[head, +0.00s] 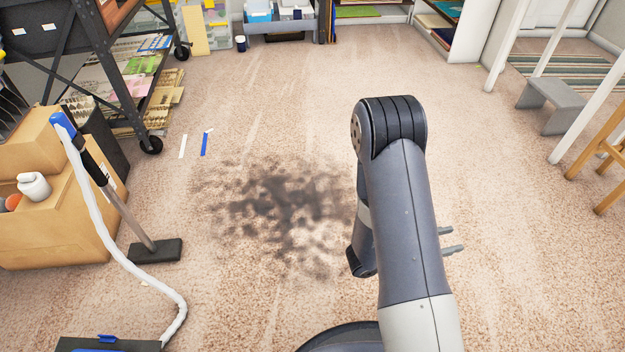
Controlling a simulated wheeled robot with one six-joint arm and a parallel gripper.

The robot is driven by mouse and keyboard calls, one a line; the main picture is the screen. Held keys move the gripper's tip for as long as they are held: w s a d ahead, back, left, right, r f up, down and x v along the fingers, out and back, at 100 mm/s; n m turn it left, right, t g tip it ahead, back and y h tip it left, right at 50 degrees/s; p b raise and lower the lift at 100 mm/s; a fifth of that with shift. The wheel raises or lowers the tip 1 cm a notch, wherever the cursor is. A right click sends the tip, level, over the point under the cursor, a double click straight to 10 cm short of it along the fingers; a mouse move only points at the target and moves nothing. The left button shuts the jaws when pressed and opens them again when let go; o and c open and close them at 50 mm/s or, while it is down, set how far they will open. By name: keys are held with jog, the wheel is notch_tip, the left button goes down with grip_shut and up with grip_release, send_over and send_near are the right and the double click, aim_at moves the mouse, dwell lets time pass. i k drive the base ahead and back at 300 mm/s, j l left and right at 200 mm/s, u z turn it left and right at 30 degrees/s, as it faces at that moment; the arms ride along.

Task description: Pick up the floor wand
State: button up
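The floor wand (130,217) leans upright against cardboard boxes at the left. It has a blue top end, a black grip, a thin grey tube and a flat black floor head resting on the carpet. A white hose (110,235) runs from its blue end down to a dark machine with blue parts (108,343), cut off by the bottom edge. My gripper (453,240) is mostly hidden behind my arm, right of centre. Its two grey fingers stick out to the right, apart, with nothing seen between them. It is well away from the wand.
Cardboard boxes (55,215) with a white bottle stand behind the wand. A dark wheeled rack (100,60) holds sheets at upper left. A dark stain (285,200) and two small strips mark the carpet. A grey step stool (556,100) and wooden legs stand right. The middle floor is clear.

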aim_at(147, 251)
jog(key=i+u, duration=0.25)
jog(key=u, duration=0.25)
jog(key=i+u, duration=0.3)
jog(key=u, duration=0.15)
jog(key=i+u, duration=0.25)
jog(key=u, duration=0.25)
jog(key=i+l+u, duration=0.2)
jog(key=u, duration=0.25)
jog(key=i+l+u, duration=0.1)
jog(key=i+u, duration=0.2)
jog(key=u, duration=0.15)
jog(key=i+l+u, duration=0.2)
jog(key=u, duration=0.3)
jog(key=i+l+u, duration=0.25)
jog(key=u, duration=0.2)
jog(key=i+l+u, duration=0.15)
jog(key=l+u, duration=0.35)
jog(key=j, duration=0.05)
